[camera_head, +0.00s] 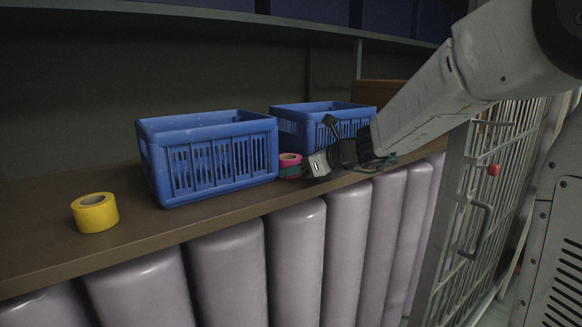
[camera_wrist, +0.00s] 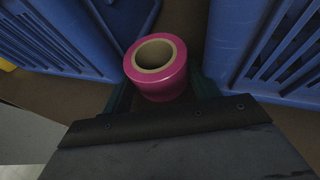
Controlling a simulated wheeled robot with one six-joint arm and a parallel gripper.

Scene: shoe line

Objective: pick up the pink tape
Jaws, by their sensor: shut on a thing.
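The pink tape (camera_head: 290,160) is a roll with a tan core, standing with its hole facing up, in the gap between two blue crates. It shows large in the wrist view (camera_wrist: 160,68). My gripper (camera_head: 292,172) reaches in from the right in the head view. In the wrist view its dark fingers (camera_wrist: 160,92) sit on either side of the roll, shut on it. The lower part of the roll is partly hidden by the gripper. I cannot tell whether the roll touches the shelf.
A blue crate (camera_head: 220,155) stands left of the tape and another blue crate (camera_head: 300,122) stands behind it to the right, both close. A yellow tape roll (camera_head: 95,212) lies on the brown shelf (camera_head: 150,225) at left. Pale padded columns (camera_head: 297,255) line the shelf's front.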

